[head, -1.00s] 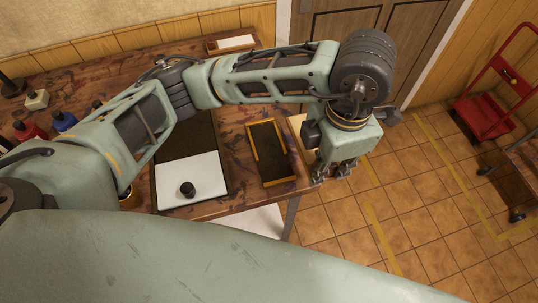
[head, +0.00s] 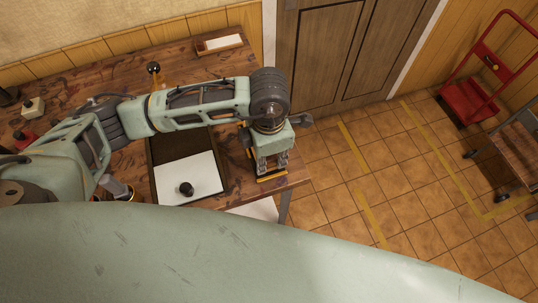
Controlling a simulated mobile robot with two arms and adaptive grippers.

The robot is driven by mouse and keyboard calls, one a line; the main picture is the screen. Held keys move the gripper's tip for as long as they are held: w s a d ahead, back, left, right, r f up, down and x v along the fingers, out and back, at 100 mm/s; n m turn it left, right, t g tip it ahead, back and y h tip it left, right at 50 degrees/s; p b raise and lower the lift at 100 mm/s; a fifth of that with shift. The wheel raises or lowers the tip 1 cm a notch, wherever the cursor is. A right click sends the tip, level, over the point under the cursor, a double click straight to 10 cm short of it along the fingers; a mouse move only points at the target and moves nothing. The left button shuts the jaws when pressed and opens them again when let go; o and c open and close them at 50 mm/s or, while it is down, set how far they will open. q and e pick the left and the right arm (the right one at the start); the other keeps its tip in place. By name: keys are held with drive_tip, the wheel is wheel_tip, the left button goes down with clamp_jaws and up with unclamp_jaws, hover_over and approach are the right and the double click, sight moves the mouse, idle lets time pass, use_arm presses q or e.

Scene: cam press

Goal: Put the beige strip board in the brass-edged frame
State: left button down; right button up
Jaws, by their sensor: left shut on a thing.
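The brass-edged frame (head: 272,178) lies near the right edge of the wooden table. My left arm and gripper cover most of it, and its near brass edge shows below the fingers. My left gripper (head: 270,166) points down over the frame, shut on the beige strip board. The board itself is hidden behind the gripper and wrist, so I cannot tell whether it touches the frame or is inside it. My right gripper is not in view.
A white plate with a black knob (head: 187,188) lies on a dark base left of the frame. A wooden holder with a white strip (head: 220,42) stands at the back of the table (head: 185,53). A red cart (head: 470,98) stands on the floor at right.

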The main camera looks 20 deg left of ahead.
use_arm(q)
drive_tip(key=shift+f, duration=0.7)
drive_tip(key=shift+f, duration=0.1)
drive_tip(key=shift+f, duration=0.15)
drive_tip(key=c, duration=1.5)
unclamp_jaws()
drive_tip(key=shift+c, duration=0.2)
